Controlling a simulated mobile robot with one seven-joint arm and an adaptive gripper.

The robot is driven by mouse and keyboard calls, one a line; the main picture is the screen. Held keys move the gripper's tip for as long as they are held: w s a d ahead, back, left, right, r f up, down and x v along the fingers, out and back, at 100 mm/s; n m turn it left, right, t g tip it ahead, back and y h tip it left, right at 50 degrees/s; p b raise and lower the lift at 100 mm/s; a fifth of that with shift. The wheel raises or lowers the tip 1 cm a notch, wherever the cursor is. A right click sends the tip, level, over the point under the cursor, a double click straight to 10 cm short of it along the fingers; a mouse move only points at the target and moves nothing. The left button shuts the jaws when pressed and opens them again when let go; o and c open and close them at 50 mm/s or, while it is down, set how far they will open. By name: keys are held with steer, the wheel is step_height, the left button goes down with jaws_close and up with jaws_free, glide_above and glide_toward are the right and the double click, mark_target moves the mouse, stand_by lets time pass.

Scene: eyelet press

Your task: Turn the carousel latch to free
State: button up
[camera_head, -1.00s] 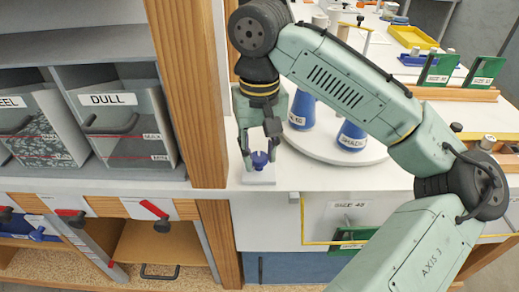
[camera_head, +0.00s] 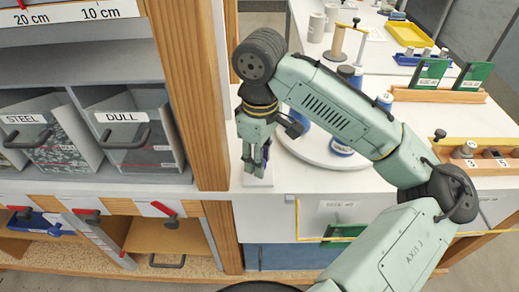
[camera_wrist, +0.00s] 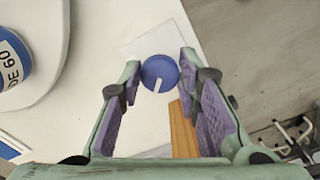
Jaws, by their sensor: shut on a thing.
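The carousel latch is a round blue knob (camera_wrist: 160,73) with a white pointer mark, on a white base plate (camera_wrist: 158,38) that also shows in the head view (camera_head: 257,181). In the wrist view the pointer runs from the knob's middle toward the bottom edge. My gripper (camera_wrist: 161,66) is shut on the knob, one fingertip on each side of it. In the head view my gripper (camera_head: 256,168) points down at the plate and hides most of the knob. The carousel, a round white turntable (camera_head: 310,150), stands just right of it, partly behind my arm.
Blue-labelled bottles (camera_head: 340,146) stand on the carousel. A wooden post (camera_head: 187,100) rises close on the gripper's left, with the DULL bin (camera_head: 130,155) beyond it. A yellow tray (camera_head: 411,33) and green plates in a wooden rack (camera_head: 440,95) are further back right.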

steer(key=n+p, duration=0.1)
steer(key=n, duration=0.3)
steer(key=shift+n, duration=0.3)
steer(key=n, duration=0.4)
steer(key=shift+w, duration=0.15)
steer(key=shift+n, duration=0.3)
steer(key=o, duration=1.1)
steer(key=shift+o, duration=0.2)
step_height(320, 180, up, 12)
